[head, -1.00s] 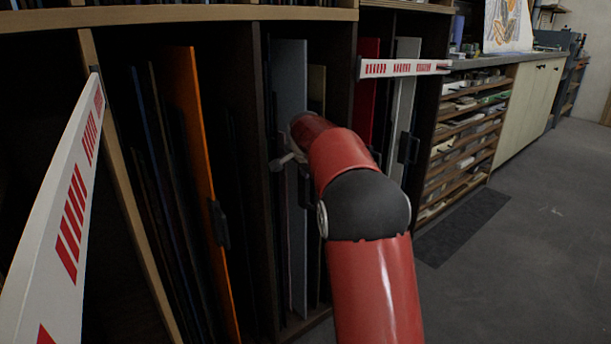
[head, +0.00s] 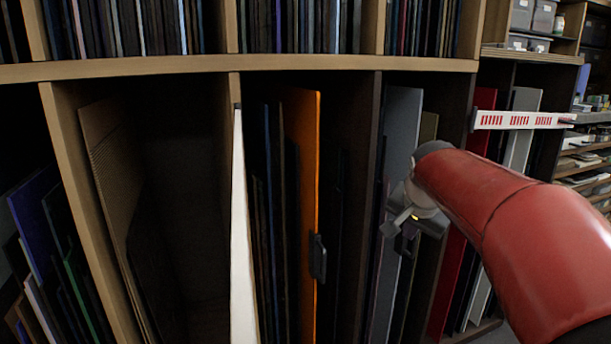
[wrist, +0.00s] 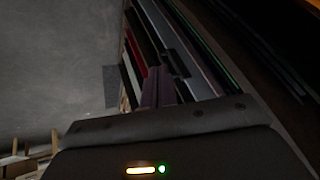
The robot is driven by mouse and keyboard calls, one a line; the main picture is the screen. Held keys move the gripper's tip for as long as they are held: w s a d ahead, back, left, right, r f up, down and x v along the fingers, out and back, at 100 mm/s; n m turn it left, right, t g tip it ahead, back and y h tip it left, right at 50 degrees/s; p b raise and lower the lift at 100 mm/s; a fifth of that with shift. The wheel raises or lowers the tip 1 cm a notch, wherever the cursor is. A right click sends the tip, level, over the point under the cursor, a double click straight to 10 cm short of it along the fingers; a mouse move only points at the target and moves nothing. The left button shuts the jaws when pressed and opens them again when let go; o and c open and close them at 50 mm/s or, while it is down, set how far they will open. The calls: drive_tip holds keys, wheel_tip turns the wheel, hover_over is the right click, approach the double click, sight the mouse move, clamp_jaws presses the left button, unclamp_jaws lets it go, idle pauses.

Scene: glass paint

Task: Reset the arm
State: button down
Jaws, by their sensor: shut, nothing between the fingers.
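My red arm reaches in from the right of the head view, with my gripper (head: 398,226) at its end, in front of the rack bay with the grey panel. The gripper is shut and empty. In the wrist view the closed fingers (wrist: 158,88) point toward the upright panels. From the head view I cannot tell exactly how far the gripper is from the panels.
An orange panel with a dark handle (head: 305,180) stands left of my gripper. A white bar (head: 243,250) projects toward me, nearly edge-on. A red-striped white bar (head: 520,120) crosses the right bay. Grey floor (wrist: 55,70) is open in the wrist view.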

drive_tip(key=s+a+f+n, duration=0.2)
drive_tip(key=s+f, duration=0.1)
drive_tip(key=s, duration=0.6)
drive_tip(key=s+a+f+n, duration=0.2)
drive_tip(key=s+f+n, duration=0.1)
drive_tip(key=s, duration=0.6)
drive_tip(key=s+a+f+n+g+y, duration=0.1)
drive_tip(key=s+a+f+n, duration=0.1)
drive_tip(key=s, duration=0.7)
wheel_tip(320, 180, down, 3)
drive_tip(key=shift+a+r+n, duration=0.1)
drive_tip(key=shift+a+n, duration=0.25)
drive_tip(key=shift+n, duration=0.25)
drive_tip(key=c, duration=2.1)
unclamp_jaws()
